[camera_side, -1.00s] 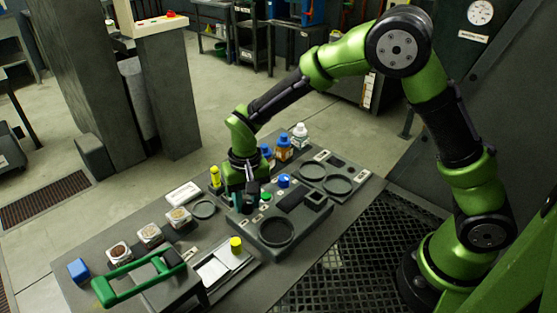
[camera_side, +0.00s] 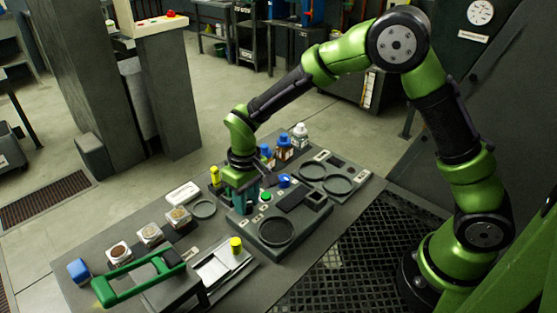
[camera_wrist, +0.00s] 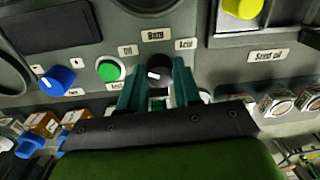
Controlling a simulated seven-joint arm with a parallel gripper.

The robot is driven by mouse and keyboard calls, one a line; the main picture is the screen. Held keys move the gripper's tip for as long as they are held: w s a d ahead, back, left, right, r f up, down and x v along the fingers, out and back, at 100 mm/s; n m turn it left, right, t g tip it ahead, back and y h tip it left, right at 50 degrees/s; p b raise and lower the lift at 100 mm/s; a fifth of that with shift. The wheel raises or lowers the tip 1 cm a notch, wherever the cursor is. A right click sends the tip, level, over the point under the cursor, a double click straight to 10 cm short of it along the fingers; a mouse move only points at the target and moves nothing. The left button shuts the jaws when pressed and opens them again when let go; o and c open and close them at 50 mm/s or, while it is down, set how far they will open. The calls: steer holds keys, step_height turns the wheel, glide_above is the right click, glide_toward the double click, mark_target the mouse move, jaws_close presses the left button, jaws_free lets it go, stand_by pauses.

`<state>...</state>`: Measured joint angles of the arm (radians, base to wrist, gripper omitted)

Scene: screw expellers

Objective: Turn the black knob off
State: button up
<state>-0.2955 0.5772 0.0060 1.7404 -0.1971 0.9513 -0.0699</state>
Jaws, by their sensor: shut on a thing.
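The black knob (camera_wrist: 158,77) is on the grey control panel (camera_wrist: 195,20), with three small labels around it, to its left, above and to its right. A white mark shows on the knob's face. My gripper (camera_wrist: 157,70) has its two teal fingers on either side of the knob, shut on it. In the side view my gripper (camera_side: 243,197) points down at the panel's left end, and it hides the knob there.
A green button (camera_wrist: 110,69) and a blue knob (camera_wrist: 58,80) lie left of the black knob. A yellow knob (camera_wrist: 243,7) is at the upper right. Several bottles (camera_side: 283,147) stand behind the panel. A green handle (camera_side: 140,282) is at the table's near left.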

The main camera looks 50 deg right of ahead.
mark_target(248, 201)
steer(key=o, duration=1.1)
steer(key=shift+c, duration=0.2)
steer(key=shift+r, duration=0.1)
step_height(248, 201, up, 17)
steer(key=shift+d+f, duration=0.2)
steer(key=shift+d, duration=0.2)
steer(key=shift+w, duration=0.1)
steer(key=s+d+r+m+t, duration=0.1)
steer(key=s+d+m+t, duration=0.1)
steer(key=s+d, duration=0.3)
steer(key=s+d+r+m+t+y, duration=0.1)
steer(key=s+d+r+m+t, duration=0.1)
steer(key=s, duration=1.1)
steer(key=d+m+t, duration=0.1)
steer(key=d+t, duration=0.1)
steer(key=t, duration=0.1)
steer(key=shift+s+d+r, duration=0.25)
steer(key=shift+d, duration=0.15)
